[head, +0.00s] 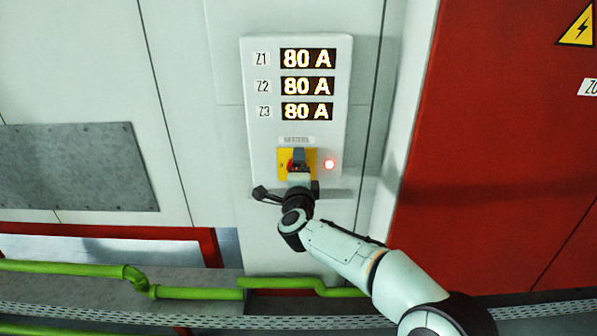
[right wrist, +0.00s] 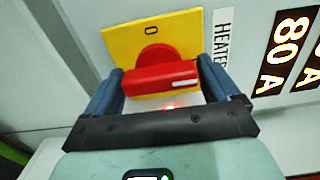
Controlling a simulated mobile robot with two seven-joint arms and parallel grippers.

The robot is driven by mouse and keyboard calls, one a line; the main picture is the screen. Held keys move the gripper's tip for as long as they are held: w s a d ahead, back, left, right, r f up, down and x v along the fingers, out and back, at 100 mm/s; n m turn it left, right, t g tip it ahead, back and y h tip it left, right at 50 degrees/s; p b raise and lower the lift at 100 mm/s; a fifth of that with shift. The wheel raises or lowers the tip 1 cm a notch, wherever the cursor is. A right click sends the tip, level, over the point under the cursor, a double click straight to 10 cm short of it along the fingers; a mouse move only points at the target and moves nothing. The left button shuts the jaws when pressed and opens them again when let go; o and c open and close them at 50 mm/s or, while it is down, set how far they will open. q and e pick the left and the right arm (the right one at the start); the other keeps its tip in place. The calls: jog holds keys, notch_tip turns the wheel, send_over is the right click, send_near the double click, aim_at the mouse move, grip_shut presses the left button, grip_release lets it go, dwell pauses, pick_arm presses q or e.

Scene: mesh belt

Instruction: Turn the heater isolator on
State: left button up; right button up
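The heater isolator has a red handle (right wrist: 160,77) on a yellow plate (right wrist: 120,40), seen in the right wrist view. The handle's white mark is at the end towards the HEATERS label (right wrist: 222,40). The "0" on the plate is off to the handle's side, so the handle does not point at it. My right gripper (right wrist: 160,82) has one blue finger at each end of the handle, and both appear to touch it. My left gripper is not in view.
A red lamp (head: 329,164) is lit beside the plate. The displays Z1 (head: 308,58), Z2 (head: 307,86) and Z3 (head: 307,111) each read 80 A. A red cabinet (head: 500,150) stands at the right. Green pipes (head: 200,293) run along below.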

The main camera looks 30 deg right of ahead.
jog(key=shift+o, duration=0.2)
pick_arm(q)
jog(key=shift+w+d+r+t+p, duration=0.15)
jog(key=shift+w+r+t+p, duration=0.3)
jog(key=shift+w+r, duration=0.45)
pick_arm(e)
jog(key=v, duration=1.3)
jog(key=shift+s, duration=0.2)
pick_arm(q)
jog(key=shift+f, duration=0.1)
